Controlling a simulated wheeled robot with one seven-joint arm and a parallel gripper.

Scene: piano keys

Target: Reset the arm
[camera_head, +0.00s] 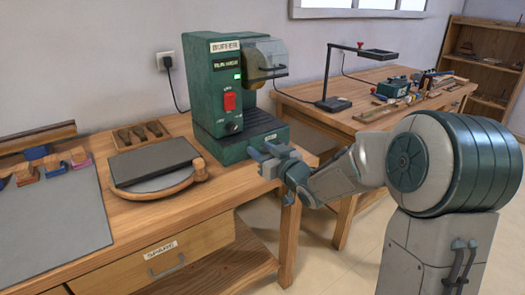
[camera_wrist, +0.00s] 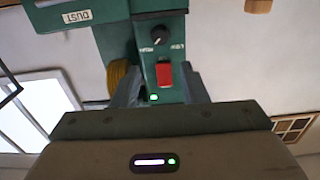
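My gripper (camera_head: 264,158) is in front of the lower right part of the green buffer machine (camera_head: 212,110), near the table's right front corner. In the wrist view my gripper (camera_wrist: 160,84) has its two fingers apart with nothing held between them. The machine's red switch (camera_head: 229,101) shows between the fingers in the wrist view (camera_wrist: 164,74), upside down, with the black knob (camera_wrist: 159,35) above it. A green light on the machine is lit. I cannot tell whether a fingertip touches the machine's base.
The near workbench (camera_head: 160,228) holds a round-edged board with a dark slab (camera_head: 155,163), a tool tray (camera_head: 142,136) and a grey mat (camera_head: 60,225) with blocks. A second bench (camera_head: 300,92) with a lamp (camera_head: 335,102) stands behind my arm. A shelf (camera_head: 487,60) stands at the back right.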

